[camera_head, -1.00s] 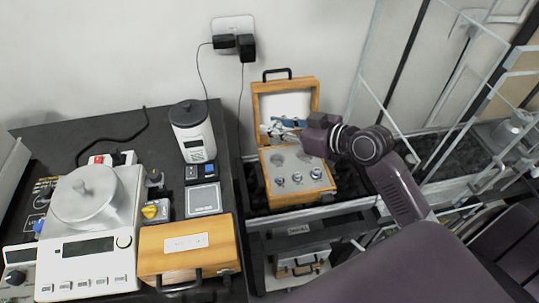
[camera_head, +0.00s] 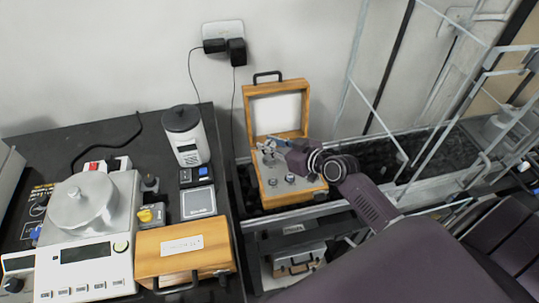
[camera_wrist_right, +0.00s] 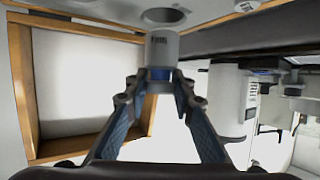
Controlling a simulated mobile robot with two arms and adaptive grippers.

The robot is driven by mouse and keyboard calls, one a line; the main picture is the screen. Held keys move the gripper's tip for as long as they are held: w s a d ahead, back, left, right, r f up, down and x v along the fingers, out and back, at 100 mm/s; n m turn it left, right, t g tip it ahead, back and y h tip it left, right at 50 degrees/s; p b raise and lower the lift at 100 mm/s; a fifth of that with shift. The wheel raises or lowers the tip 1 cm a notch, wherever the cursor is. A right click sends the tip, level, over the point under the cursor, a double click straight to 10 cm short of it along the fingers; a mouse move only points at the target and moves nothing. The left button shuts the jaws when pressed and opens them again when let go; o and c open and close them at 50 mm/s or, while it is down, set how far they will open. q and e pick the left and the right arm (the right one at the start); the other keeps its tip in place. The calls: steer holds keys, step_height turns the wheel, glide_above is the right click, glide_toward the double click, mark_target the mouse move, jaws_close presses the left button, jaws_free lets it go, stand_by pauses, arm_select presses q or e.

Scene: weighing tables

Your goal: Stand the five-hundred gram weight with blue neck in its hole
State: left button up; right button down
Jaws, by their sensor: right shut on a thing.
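The five-hundred gram weight (camera_wrist_right: 162,48) is a grey cylinder with a blue neck. In the right wrist view my right gripper (camera_wrist_right: 160,88) is shut on it at the neck. The weight's body points toward the grey panel, where a dark round hole (camera_wrist_right: 165,16) shows close to its end. I cannot tell whether the weight touches the hole. In the head view my right gripper (camera_head: 270,148) is over the back part of the open wooden weight box (camera_head: 292,201), and the weight is hard to make out there. My left gripper is not in view.
The box's raised lid (camera_head: 278,113) stands behind the gripper. Other weights (camera_head: 290,178) stand in the panel's front part. On the left table are a balance (camera_head: 93,253), a closed wooden case (camera_head: 183,262) and a dark-topped white device (camera_head: 190,148).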

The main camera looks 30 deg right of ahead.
steer(key=shift+f, duration=0.6)
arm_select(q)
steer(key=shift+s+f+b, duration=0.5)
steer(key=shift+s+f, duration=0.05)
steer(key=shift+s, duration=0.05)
arm_select(e)
steer(key=shift+f, duration=1.75)
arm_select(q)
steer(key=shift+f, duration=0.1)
